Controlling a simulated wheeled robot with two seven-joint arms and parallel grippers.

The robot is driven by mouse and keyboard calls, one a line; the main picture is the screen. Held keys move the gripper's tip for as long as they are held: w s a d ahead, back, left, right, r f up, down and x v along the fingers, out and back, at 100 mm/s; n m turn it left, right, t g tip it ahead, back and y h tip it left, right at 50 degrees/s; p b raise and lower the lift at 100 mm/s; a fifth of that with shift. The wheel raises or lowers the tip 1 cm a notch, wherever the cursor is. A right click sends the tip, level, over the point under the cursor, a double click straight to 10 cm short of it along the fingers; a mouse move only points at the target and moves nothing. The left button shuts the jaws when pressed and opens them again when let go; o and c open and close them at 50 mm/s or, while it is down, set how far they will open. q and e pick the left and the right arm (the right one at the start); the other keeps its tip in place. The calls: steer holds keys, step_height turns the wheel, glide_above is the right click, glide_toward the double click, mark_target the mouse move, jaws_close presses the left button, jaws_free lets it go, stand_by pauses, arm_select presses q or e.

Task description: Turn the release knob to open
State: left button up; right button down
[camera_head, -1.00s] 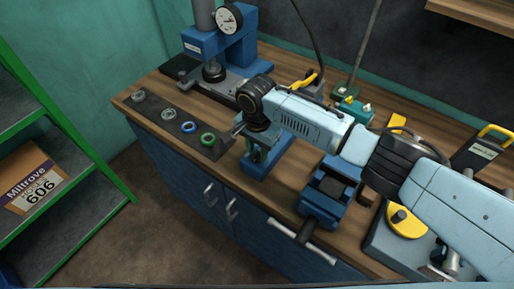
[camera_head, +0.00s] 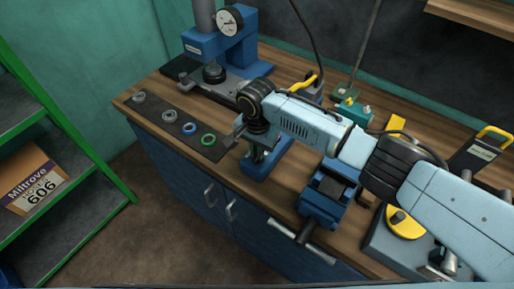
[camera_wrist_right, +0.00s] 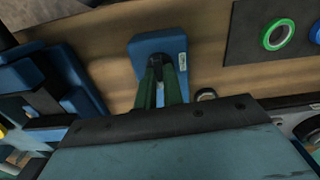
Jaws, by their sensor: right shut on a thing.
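My right gripper (camera_head: 257,153) reaches down over a small blue block (camera_head: 275,163) near the front edge of the workbench. In the right wrist view its two dark green fingers (camera_wrist_right: 160,64) come together over the same blue block (camera_wrist_right: 142,50), which carries a small white label. The fingers are shut on a small dark part there, which I take to be the release knob; it is mostly hidden between them. My left gripper is not in view.
Left of the gripper lies a dark mat (camera_head: 160,115) with several rings, including a green ring (camera_head: 208,139). A blue press with a dial gauge (camera_head: 229,21) stands behind. A blue vise (camera_head: 325,195) stands to the right, below my forearm.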

steer(key=n+p, duration=0.2)
steer(key=n, duration=0.1)
steer(key=shift+r+n+p, duration=0.15)
steer(key=shift+n+p, duration=0.2)
steer(key=shift+n, duration=0.05)
steer(key=n+p, duration=0.1)
steer(key=n, duration=0.3)
steer(key=shift+n+p, duration=0.3)
steer(key=shift+p, duration=0.1)
steer(key=n+p, duration=0.1)
steer(key=n, duration=0.3)
steer(key=shift+n, duration=2.4)
steer(key=c, duration=1.5)
jaws_free()
